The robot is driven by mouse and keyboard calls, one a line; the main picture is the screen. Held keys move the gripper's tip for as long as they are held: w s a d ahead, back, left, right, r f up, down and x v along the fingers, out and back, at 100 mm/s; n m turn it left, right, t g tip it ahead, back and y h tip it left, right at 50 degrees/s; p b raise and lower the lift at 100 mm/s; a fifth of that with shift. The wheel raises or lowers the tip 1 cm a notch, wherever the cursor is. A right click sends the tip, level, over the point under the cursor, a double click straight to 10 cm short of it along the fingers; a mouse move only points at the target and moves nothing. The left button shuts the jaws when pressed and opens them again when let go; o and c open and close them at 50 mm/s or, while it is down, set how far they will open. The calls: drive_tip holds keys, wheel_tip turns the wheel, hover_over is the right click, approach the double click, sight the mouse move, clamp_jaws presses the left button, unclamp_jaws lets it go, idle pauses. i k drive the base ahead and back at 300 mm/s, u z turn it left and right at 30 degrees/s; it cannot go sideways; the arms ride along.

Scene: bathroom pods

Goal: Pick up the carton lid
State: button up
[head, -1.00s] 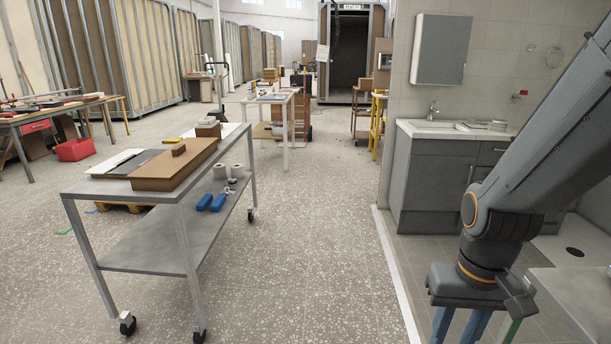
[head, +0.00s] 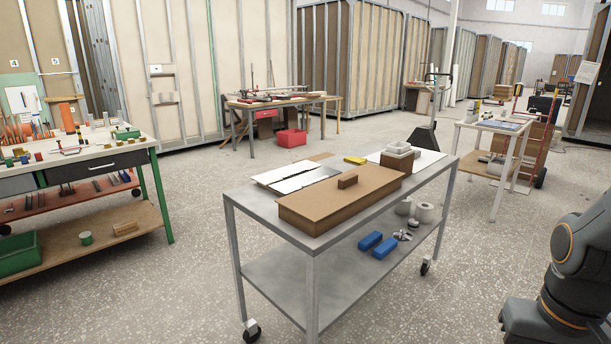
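The carton lid (head: 325,197) is a flat brown cardboard panel. It shows as the top of a long low brown carton (head: 345,217) on the upper shelf of a grey metal cart. I cannot tell from here whether the lid is fixed or loose. Part of my arm shows at the lower right, apart from the cart. My gripper's fingers are outside the picture, so their state is hidden.
The wheeled cart (head: 267,219) also bears white and grey sheets (head: 298,177), a yellow item (head: 355,160) and small pale boxes (head: 399,149). Blue items (head: 377,243) and white rolls (head: 424,212) lie on its lower shelf. A workbench (head: 85,160) stands left. Speckled floor is free around the cart.

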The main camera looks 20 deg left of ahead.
sight(315, 202)
drive_tip(key=u, duration=0.5)
drive_tip(key=i, duration=1.45)
drive_tip(key=u, duration=0.5)
